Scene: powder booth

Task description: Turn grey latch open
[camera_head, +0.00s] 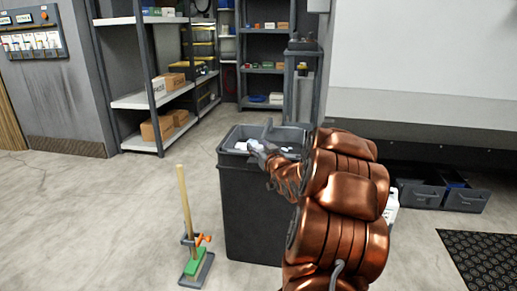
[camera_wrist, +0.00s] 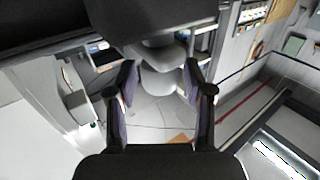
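I cannot pick out the grey latch with certainty in either view. In the head view my copper arm reaches over a dark grey bin (camera_head: 252,205), and my gripper (camera_head: 256,147) is small and partly hidden at the bin's top. In the wrist view the two dark fingers of my gripper (camera_wrist: 161,105) stand apart, with no object clearly held between them. A pale grey rounded shape (camera_wrist: 160,75) shows beyond the fingers; I cannot tell what it is. A grey fitting (camera_wrist: 75,99) sits on a pale surface at the left of the wrist view.
Shelving (camera_head: 150,100) with cardboard boxes stands behind. Dark crates (camera_head: 440,195) and a black mat (camera_head: 485,258) lie to the right. The left floor is mostly clear.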

